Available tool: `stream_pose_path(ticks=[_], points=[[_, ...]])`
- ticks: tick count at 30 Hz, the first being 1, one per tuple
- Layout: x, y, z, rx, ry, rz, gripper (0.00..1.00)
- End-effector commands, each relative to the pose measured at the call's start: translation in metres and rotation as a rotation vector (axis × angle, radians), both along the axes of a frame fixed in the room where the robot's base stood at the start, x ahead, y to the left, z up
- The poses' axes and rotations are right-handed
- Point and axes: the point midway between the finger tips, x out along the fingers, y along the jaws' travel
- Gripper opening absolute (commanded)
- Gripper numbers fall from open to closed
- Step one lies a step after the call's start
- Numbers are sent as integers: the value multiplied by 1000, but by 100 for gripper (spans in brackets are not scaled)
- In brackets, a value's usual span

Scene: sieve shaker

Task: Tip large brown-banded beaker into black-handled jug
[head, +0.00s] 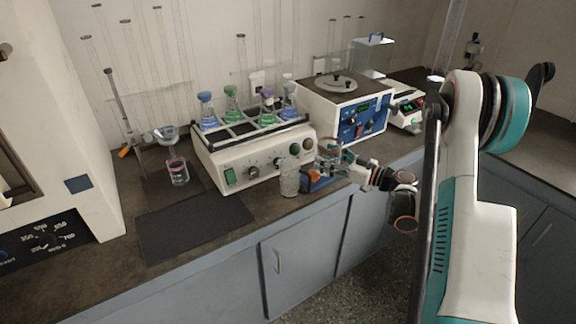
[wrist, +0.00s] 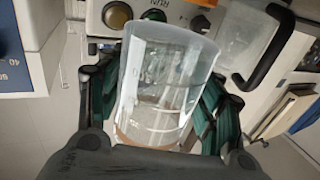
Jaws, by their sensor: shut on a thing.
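The large brown-banded beaker (head: 329,153) is clear, and my gripper (head: 335,168) is shut on it in front of the shaker. In the wrist view the beaker (wrist: 165,85) fills the middle between the green-padded fingers (wrist: 152,110), its brown band near the palm. I cannot tell its exact tilt or its contents. The clear jug (head: 289,178) stands on the bench near the front edge, just left of my gripper. The jug (wrist: 245,40) with its black handle shows at the upper right of the wrist view, apart from the beaker. The handle is not clear in the head view.
The shaker (head: 252,166) with several coloured-stoppered flasks stands behind. A blue-fronted machine (head: 350,120) and a balance (head: 406,108) stand to the right.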

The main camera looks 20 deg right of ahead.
Motion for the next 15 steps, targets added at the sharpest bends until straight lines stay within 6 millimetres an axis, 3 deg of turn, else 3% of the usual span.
stream_pose_path(ticks=[15], points=[[0,7,9,-161,-9,-1,23]])
